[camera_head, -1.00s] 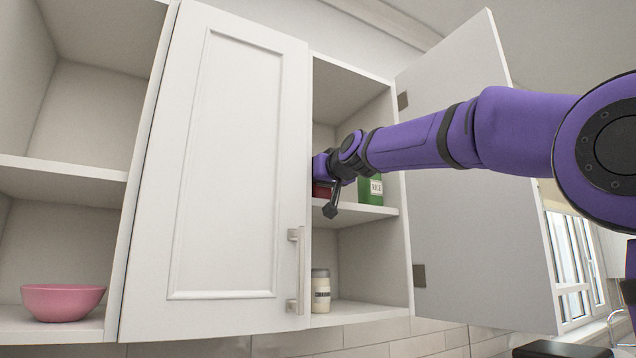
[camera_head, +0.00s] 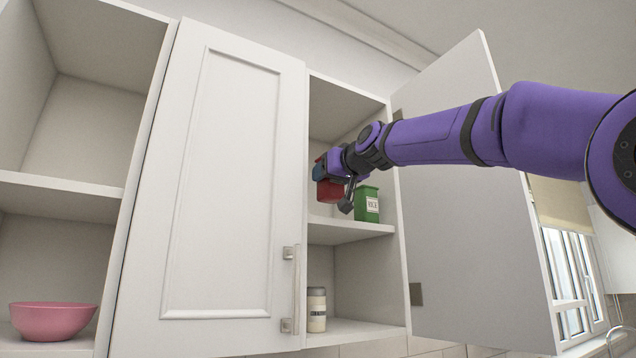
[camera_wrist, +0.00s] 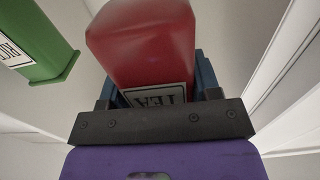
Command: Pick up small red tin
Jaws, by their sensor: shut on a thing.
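The small red tin (camera_wrist: 143,42) fills the middle of the wrist view, with an upside-down label reading TEA. My gripper (camera_wrist: 158,88) is shut on it, a blue finger on each side. In the head view the red tin (camera_head: 330,191) shows below and beside my gripper (camera_head: 322,170), above the middle shelf of the open cabinet. It appears raised clear of the shelf. Part of the tin is hidden by the gripper and wrist.
A green tin (camera_head: 367,204) stands on the same shelf (camera_head: 350,231), right of the red tin. A closed door (camera_head: 222,180) borders the left and an open door (camera_head: 460,200) the right. A jar (camera_head: 316,310) stands below; a pink bowl (camera_head: 52,321) is far left.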

